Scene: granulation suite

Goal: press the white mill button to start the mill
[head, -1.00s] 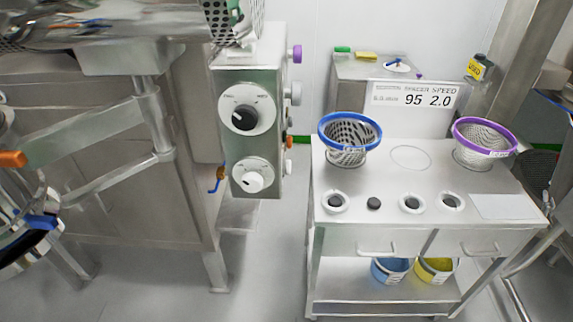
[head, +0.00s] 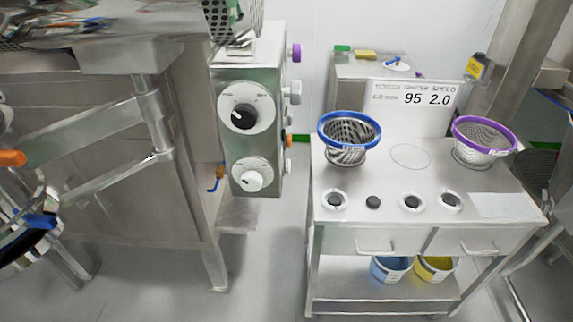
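A steel control box (head: 262,140) hangs left of centre in the head view. Its front has an upper dial with a black knob (head: 243,117) and a lower dial with a white knob (head: 251,180). Buttons stick out sideways from its right side. A pale grey-white button (head: 295,92) is below a purple one (head: 297,53). A smaller white button (head: 288,166) is lower down, under an orange one (head: 289,140). I cannot tell from their labels which white one is the mill button. Neither of my grippers can be made out in the view, and nothing touches the buttons.
A steel cart (head: 405,240) stands right of the box, carrying a blue-rimmed sieve (head: 350,133) and a purple-rimmed sieve (head: 484,137). Steel machinery (head: 110,190) fills the left. A floor gap lies between it and the cart.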

